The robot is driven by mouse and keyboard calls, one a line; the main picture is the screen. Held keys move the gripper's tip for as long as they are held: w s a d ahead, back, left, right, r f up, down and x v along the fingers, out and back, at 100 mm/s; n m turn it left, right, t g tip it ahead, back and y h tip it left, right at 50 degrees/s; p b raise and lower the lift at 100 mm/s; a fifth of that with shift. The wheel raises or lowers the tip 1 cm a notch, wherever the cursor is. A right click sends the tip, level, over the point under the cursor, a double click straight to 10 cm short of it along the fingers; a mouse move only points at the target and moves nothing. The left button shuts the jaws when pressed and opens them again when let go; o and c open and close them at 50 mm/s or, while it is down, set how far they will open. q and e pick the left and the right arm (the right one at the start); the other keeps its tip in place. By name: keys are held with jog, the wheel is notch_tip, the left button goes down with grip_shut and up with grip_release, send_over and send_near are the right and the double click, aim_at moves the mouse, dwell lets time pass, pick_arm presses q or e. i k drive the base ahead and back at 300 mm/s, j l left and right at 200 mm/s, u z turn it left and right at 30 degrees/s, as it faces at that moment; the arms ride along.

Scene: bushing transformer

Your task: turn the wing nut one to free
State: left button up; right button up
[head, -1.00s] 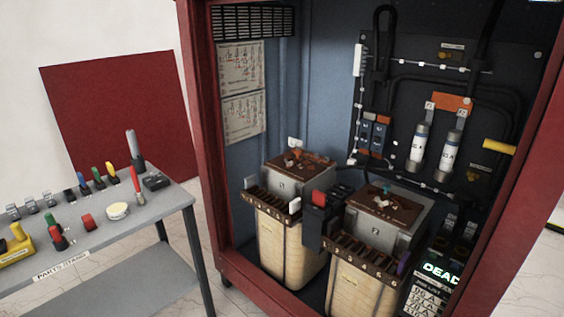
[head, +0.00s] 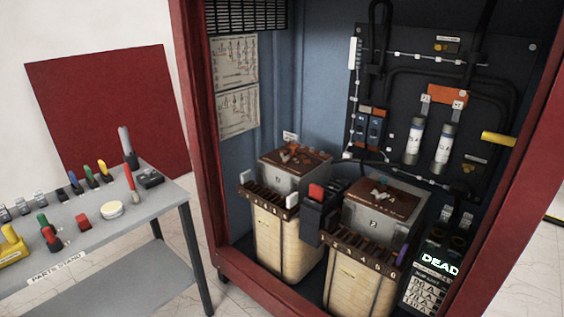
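Two transformers stand side by side in the open cabinet, the left one (head: 281,187) and the right one (head: 372,223). Each has a grey upper box, a brown top plate and a pale ribbed lower body. Small orange-brown pieces (head: 296,152) lie on the left top plate. A small grey-teal piece (head: 381,182) shows on the right top plate. I cannot tell for certain which small piece is wing nut one; they are too small to read. Neither of my grippers is in view.
A grey parts stand (head: 150,208) at left holds several coloured pieces. The red cabinet frame (head: 201,170) edges the opening. A black block with a red top (head: 316,191) stands between the transformers. A screen (head: 438,266) reads DEAD. White fuses (head: 414,142) hang on the back panel.

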aim_at(284, 157)
jog(key=i+j+u, duration=0.1)
jog(key=i+u, duration=0.3)
jog(key=i, duration=0.45)
